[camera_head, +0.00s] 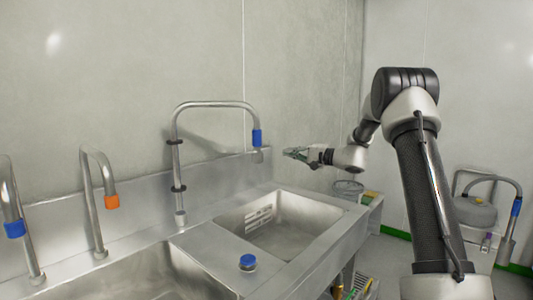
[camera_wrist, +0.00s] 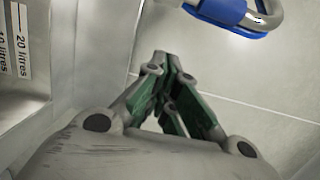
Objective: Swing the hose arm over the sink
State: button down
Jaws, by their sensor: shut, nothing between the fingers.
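The hose arm (camera_head: 215,105) is a bent steel pipe rising from the deck between two basins. Its top reaches right along the back wall, and its blue end (camera_head: 257,137) hangs down near the back rim of the right basin. The sink (camera_head: 285,232) is steel, with a slotted panel inside that right basin. My gripper (camera_head: 290,154) is shut and empty, just right of the blue end and apart from it. In the wrist view, my fingertips (camera_wrist: 165,58) are together, and a blue collar (camera_wrist: 222,10) on a curved pipe shows beyond them.
A tap with an orange end (camera_head: 111,201) and one with a blue end (camera_head: 14,229) stand at the left. A blue-topped round item (camera_head: 247,262) sits on the deck. A litre scale (camera_wrist: 15,40) shows at the wrist view's left.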

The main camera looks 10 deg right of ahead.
jog(key=shift+a, duration=0.1)
jog(key=w+a, duration=0.3)
jog(key=a, duration=0.5)
jog(key=shift+a, duration=0.35)
